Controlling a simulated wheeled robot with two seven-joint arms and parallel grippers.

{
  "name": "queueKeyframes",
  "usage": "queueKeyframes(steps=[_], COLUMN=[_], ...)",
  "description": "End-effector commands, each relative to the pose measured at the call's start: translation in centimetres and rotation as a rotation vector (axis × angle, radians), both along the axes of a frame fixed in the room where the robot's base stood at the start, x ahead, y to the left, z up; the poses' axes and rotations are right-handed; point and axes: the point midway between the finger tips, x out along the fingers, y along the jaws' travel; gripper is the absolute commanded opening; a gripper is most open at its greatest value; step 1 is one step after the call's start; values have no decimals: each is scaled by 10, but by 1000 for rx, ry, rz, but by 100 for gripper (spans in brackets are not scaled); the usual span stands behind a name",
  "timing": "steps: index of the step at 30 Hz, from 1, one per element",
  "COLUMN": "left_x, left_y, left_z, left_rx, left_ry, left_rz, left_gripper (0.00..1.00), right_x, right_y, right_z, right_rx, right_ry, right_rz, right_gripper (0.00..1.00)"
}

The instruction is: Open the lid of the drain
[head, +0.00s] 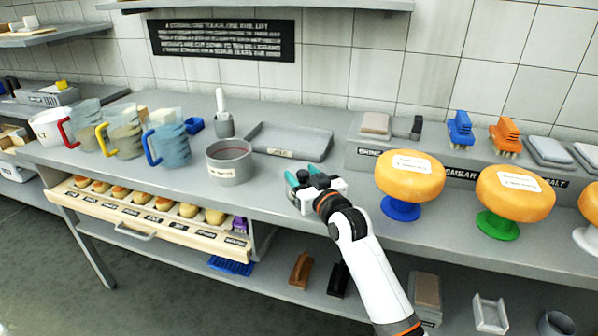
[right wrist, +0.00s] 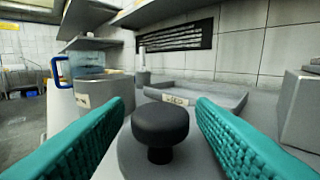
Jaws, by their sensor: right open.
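In the right wrist view a round black knob (right wrist: 160,125) stands up from a grey round lid (right wrist: 128,160), which looks like the drain lid. My right gripper (head: 305,173) is over the counter, right of the grey pot. Its two teal fingers are open, one on each side of the knob, with a gap showing on both sides. The gripper hides most of the lid in the head view. The lid appears to lie flat. My left gripper is not in view.
A grey pot (head: 231,163) and a shallow grey tray (head: 290,147) stand left of and behind my right gripper. Orange cheese wheels (head: 410,181) on coloured stands are to the right. Several jugs (head: 168,146) stand left. An open drawer (head: 150,228) juts out below the counter.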

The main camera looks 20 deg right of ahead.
Motion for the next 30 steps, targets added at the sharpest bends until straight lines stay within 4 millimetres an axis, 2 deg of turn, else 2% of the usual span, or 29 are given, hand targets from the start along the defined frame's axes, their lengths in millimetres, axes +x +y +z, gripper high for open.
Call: queueKeyframes(steps=[6, 15, 17, 24, 25, 30], left_x=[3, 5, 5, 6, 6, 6], left_y=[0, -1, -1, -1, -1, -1], left_z=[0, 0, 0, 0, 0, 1], left_rx=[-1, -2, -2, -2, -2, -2], left_ry=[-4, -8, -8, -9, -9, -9], left_rz=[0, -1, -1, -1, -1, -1], left_gripper=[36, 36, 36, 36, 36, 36], right_x=[19, 21, 21, 20, 20, 20], right_y=[3, 4, 4, 4, 4, 4], right_z=[0, 0, 0, 0, 0, 0], right_rx=[-1, -1, -1, -1, -1, 1], right_ry=[0, 1, 1, 1, 1, 2], right_rz=[0, 0, 0, 0, 0, -1], right_gripper=[50, 50, 42, 3, 0, 0])
